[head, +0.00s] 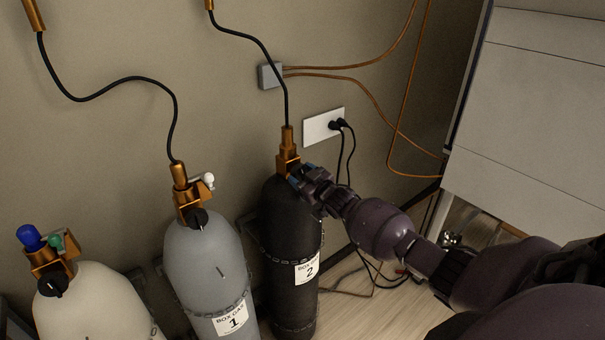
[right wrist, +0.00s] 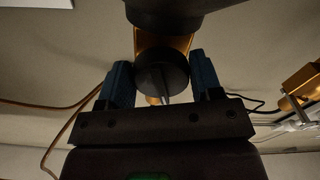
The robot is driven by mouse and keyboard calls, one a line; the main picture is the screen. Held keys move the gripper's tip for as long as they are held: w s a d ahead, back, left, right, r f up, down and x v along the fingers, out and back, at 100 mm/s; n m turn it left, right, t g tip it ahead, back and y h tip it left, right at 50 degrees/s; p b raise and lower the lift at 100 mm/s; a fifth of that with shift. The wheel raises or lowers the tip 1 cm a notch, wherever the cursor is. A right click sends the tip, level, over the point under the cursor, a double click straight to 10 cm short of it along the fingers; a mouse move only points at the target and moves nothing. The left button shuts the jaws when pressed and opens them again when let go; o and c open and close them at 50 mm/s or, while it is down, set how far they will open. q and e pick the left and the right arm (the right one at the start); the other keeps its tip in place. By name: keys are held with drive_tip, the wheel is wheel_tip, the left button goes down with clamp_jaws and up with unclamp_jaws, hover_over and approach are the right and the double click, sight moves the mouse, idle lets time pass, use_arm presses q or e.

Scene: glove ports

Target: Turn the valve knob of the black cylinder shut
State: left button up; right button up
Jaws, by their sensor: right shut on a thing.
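The black cylinder (head: 290,235) stands upright against the wall, with a label reading "BOX GAS 2" and a brass valve (head: 287,150) on top. My right gripper (head: 298,178) is at this valve, its arm coming in from the right. In the right wrist view, the round dark valve knob (right wrist: 162,78) sits between the two blue fingers of the right gripper (right wrist: 162,85). The fingers are closed around the knob's sides. A light mark shows on the knob's face. In the head view the gripper hides the knob. My left gripper is not in view.
A grey cylinder (head: 205,265) labelled 1 and a cream cylinder (head: 95,305) stand to the left, chained at the wall. A black hose (head: 262,45) rises from the black cylinder's valve. A wall socket (head: 323,126) with plugged cords is close behind. A white cabinet (head: 530,110) stands at right.

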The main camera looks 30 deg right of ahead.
drive_tip(key=shift+f+m, duration=0.1)
drive_tip(key=shift+m, duration=1.5)
drive_tip(key=shift+a, duration=0.1)
drive_tip(key=o, duration=0.9)
drive_tip(key=shift+s, duration=0.1)
drive_tip(key=s, duration=0.7)
drive_tip(key=s+d, duration=0.1)
drive_tip(key=s, duration=0.2)
drive_tip(key=shift+s+b, duration=0.35)
drive_tip(key=shift+b, duration=0.05)
